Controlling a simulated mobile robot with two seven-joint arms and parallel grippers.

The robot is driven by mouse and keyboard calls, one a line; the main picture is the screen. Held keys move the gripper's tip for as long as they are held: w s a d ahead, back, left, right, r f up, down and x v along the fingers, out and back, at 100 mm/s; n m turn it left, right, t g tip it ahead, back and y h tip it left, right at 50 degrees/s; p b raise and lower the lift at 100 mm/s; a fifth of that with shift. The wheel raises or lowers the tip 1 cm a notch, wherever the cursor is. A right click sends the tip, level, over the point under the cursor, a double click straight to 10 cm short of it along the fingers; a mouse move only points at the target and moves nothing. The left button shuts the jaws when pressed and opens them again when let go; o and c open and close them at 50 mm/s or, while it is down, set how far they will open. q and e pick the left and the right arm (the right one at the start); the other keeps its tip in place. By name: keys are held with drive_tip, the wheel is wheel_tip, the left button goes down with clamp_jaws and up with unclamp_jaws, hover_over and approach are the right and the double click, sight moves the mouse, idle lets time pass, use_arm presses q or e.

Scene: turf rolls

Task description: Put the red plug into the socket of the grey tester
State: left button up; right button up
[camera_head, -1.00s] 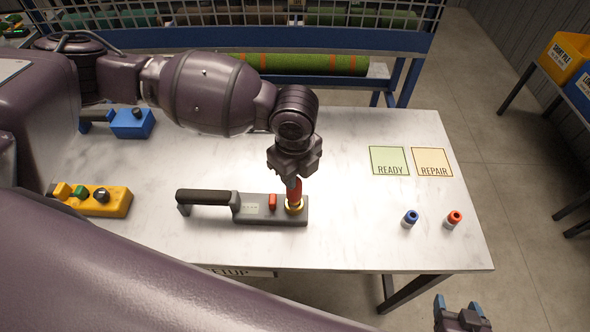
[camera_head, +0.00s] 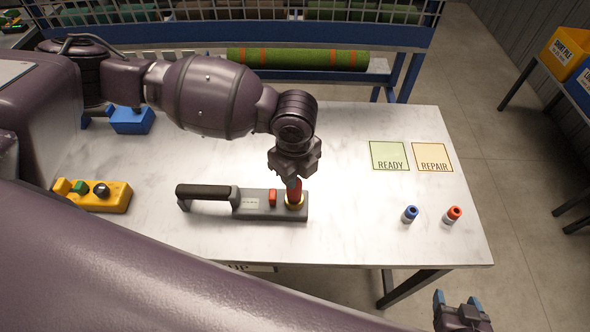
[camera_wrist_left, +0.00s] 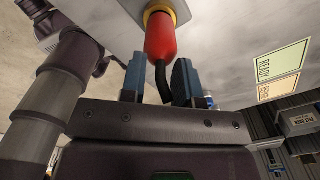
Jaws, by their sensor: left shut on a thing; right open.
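The grey tester (camera_head: 258,204) lies on the white table, with a black handle on its left and a red switch on top. Its socket has a yellow ring (camera_head: 295,204) at the right end. My left gripper (camera_head: 294,178) points down over this end and is shut on the red plug (camera_head: 295,191). In the left wrist view the red plug (camera_wrist_left: 161,38) stands in line with the yellow ring (camera_wrist_left: 158,10) and meets it, its black cable between the fingers. The depth of its tip is hidden. My right gripper (camera_head: 460,308) is open and empty at the bottom right, off the table.
A yellow device (camera_head: 112,198) and a blue device (camera_head: 131,121) lie on the left of the table.

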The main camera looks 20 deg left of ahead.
use_arm(q)
drive_tip(key=shift+f, duration=0.45)
drive_tip(key=o, duration=1.1)
drive_tip(key=shift+c, duration=0.2)
drive_tip(key=shift+r, duration=0.4)
wheel_tip(320, 180, up, 9)
drive_tip(key=shift+f, duration=0.2)
drive_tip(key=shift+r+b, duration=0.3)
drive_tip(key=shift+r, duration=0.45)
